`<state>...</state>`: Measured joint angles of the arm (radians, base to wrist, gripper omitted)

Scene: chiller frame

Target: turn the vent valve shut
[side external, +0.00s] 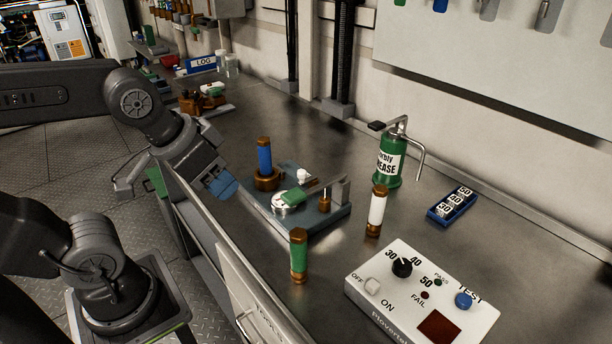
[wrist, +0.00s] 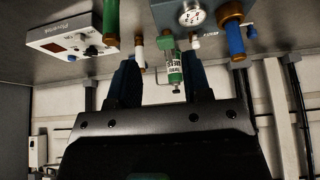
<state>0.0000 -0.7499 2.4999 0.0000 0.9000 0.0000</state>
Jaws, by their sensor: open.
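A blue-grey base plate (side external: 325,226) on the bench carries a blue cylinder (side external: 264,156) in a brass socket, a round gauge (wrist: 191,13), a green block (side external: 292,196), a white knob (side external: 302,174) and a small brass fitting (side external: 324,202). I cannot tell for certain which of these small parts is the vent valve, or how far it is turned. My gripper (side external: 222,188) is open and empty, left of the plate and apart from it. Its two dark fingers (wrist: 160,72) show in the wrist view with a gap between them.
A green cartridge (side external: 299,258) and a white cartridge (side external: 376,212) stand near the plate. A grease can (side external: 388,166), a blue tray of number tags (side external: 437,218) and a white control box (side external: 360,284) are to the right.

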